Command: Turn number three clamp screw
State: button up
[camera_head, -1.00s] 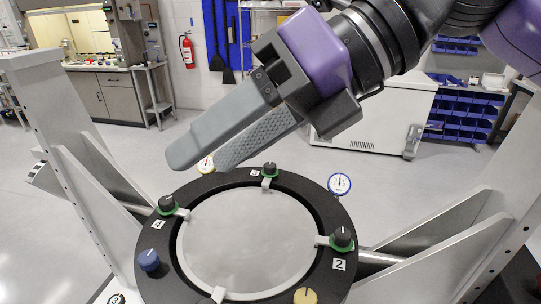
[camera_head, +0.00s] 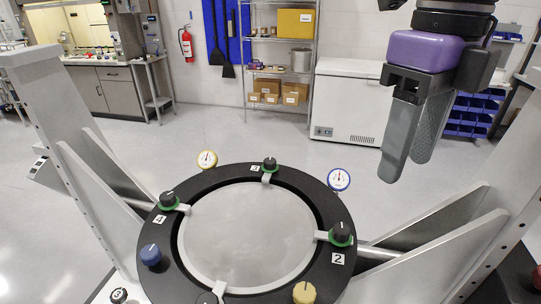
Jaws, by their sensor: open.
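The mirror fixture is a black ring (camera_head: 318,200) around a round grey mirror (camera_head: 248,235). The number three clamp screw (camera_head: 270,164) is a black knob with a green base at the far side of the ring, beside a small label 3 (camera_head: 255,168). A light clamp tab reaches from it onto the mirror edge. Clamp screw 2 (camera_head: 342,233) is at the right and clamp screw 4 (camera_head: 168,200) at the left. My gripper (camera_head: 406,170) hangs at the upper right with its grey fingers pointing down, open and empty, apart from the ring.
A blue knob (camera_head: 150,255) and a yellow knob (camera_head: 304,293) sit on the ring. A yellow-rimmed dial (camera_head: 207,159) and a blue-rimmed dial (camera_head: 339,179) stand at its outer edge. Grey upright supports (camera_head: 65,130) flank it. The space above the mirror is clear.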

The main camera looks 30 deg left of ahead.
aim_at(269, 166)
jog(key=i+j, duration=0.1)
jog(key=j, duration=0.25)
jog(key=i+j, duration=0.15)
jog(key=j, duration=0.15)
jog(key=i+j, duration=0.1)
jog(key=j, duration=0.25)
jog(key=i+j, duration=0.1)
jog(key=j, duration=0.2)
